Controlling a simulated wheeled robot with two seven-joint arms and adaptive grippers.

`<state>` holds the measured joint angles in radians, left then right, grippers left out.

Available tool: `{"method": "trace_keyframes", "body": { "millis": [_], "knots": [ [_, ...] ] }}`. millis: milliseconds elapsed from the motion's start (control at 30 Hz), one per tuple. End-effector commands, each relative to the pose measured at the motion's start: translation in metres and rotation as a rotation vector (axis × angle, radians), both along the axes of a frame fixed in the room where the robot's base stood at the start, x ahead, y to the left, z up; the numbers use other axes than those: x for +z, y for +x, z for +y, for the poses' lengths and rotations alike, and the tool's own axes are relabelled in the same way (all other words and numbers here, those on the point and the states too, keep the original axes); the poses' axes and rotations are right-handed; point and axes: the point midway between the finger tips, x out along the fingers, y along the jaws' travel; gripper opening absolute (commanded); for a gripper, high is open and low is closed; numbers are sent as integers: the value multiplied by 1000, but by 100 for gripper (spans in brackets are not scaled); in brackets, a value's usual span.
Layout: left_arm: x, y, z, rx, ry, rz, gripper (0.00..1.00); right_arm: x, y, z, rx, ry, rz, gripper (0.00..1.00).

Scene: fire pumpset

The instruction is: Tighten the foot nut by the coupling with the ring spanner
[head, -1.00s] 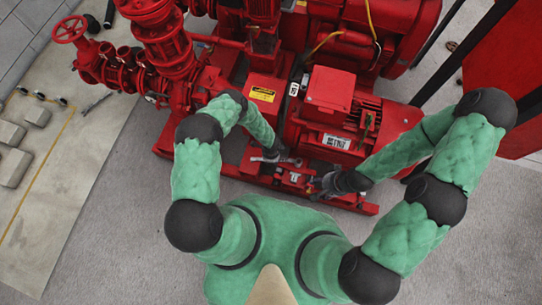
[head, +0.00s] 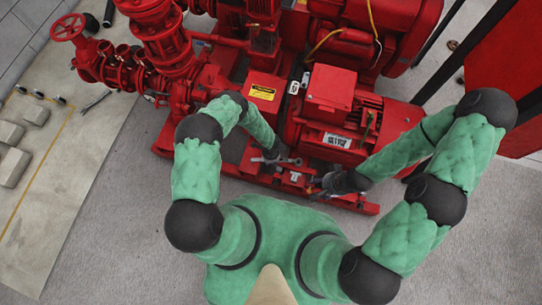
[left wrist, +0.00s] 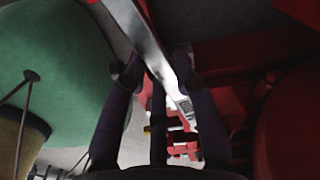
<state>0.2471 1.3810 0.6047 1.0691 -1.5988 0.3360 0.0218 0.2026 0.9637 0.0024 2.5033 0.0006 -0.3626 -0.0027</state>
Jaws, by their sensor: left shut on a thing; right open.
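The ring spanner is a bright silver bar in the left wrist view (left wrist: 152,50), running slantwise between my left gripper's fingers (left wrist: 155,75). In the head view my left gripper (head: 280,156) is shut on the spanner, low over the red base frame beside the motor (head: 335,118). A spanner end (head: 297,162) shows right of the fingers. My right gripper (head: 316,188) is open near the motor's front foot, a little right of and below the left one. The foot nut is too small to make out, and I cannot tell whether the spanner's ring is around it.
The red base frame (head: 360,207) runs along the motor's front. Pump pipework with a handwheel (head: 69,27) stands at the left. A pale mat (head: 50,190) with grey blocks (head: 15,166) lies far left. A red panel (head: 500,95) stands at the right.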

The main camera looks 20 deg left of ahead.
Motion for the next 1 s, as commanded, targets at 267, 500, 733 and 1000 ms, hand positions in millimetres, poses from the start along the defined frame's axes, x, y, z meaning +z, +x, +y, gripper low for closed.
{"method": "trace_keyframes", "body": {
  "millis": [267,500,733,1000],
  "knots": [
    [-7,0,0,0,0,0,0,-6,0,0,0,0,0,55],
    [-12,0,0,1,0,0,0,-11,0,0,0,0,0,55],
    [-17,0,0,1,0,0,0,-16,0,0,0,0,0,55],
    [-22,0,0,1,0,0,0,-21,0,0,0,0,0,55]
  ]
}}
